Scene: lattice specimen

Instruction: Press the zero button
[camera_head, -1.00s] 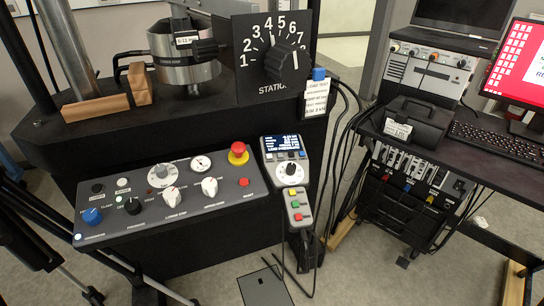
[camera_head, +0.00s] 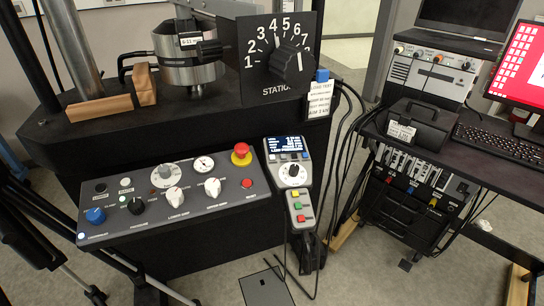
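A handheld control unit (camera_head: 289,170) stands to the right of the sloped control panel (camera_head: 130,225). It has a lit blue display (camera_head: 286,143), a row of small buttons (camera_head: 283,156) under it, a dial (camera_head: 292,174), and yellow, green and red buttons (camera_head: 299,208) lower down. A button marked zero cannot be picked out, as the labels are too small to read. The panel carries a red emergency stop (camera_head: 241,154), a red button (camera_head: 247,184), white knobs (camera_head: 213,187), a black knob (camera_head: 136,205) and a blue knob (camera_head: 95,215). My gripper is not in view.
A large station dial (camera_head: 293,62) and a steel cylinder (camera_head: 188,65) stand behind the panel. Black cables (camera_head: 345,130) hang right of the handheld unit. A cart (camera_head: 420,195) with instruments stands at right. Dark stand legs (camera_head: 70,260) fill the lower left.

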